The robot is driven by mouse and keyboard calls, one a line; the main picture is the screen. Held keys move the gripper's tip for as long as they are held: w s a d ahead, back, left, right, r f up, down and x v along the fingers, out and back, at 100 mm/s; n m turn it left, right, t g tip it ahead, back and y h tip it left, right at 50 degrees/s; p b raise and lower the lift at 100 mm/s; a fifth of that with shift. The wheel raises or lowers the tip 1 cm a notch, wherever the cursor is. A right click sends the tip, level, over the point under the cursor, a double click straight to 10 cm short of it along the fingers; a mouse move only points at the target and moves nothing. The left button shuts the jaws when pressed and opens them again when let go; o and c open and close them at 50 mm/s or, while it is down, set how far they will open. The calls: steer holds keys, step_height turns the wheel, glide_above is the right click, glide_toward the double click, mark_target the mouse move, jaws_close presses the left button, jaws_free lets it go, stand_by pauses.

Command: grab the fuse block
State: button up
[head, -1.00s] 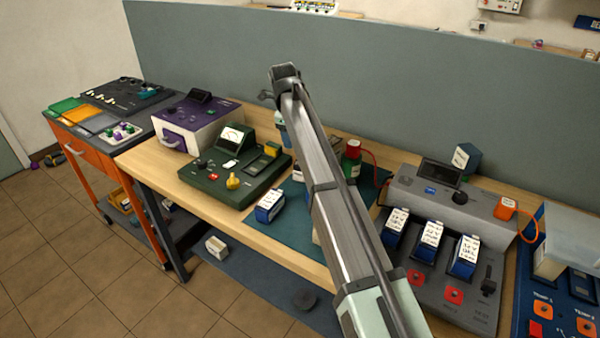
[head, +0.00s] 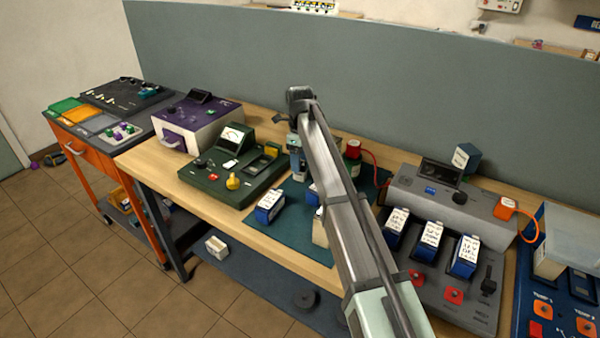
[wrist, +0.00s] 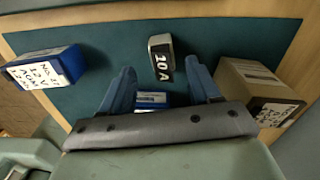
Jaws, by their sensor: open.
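The fuse block, a small dark and pale block marked "10 A" (wrist: 160,55), stands on the teal mat in the wrist view, beyond my fingertips and roughly centred between them. In the head view I cannot make it out; my gripper (head: 299,168) is over that part of the mat. My gripper's blue fingers (wrist: 162,78) are spread apart with nothing gripped. A blue block with a white label (wrist: 152,100) shows lower down between the fingers, partly hidden by the gripper body.
A blue labelled battery (head: 270,206) stands left on the mat (head: 290,238), also in the wrist view (wrist: 45,70). A beige labelled block (wrist: 250,85) stands right. A green tester (head: 225,185) is left; a grey charger with several batteries (head: 440,190) is right.

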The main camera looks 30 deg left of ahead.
steer(key=shift+w+a+f, duration=0.1)
steer(key=shift+w+f, duration=0.05)
steer(key=shift+f, duration=2.55)
steer(key=shift+c, duration=0.3)
steer(key=c, duration=1)
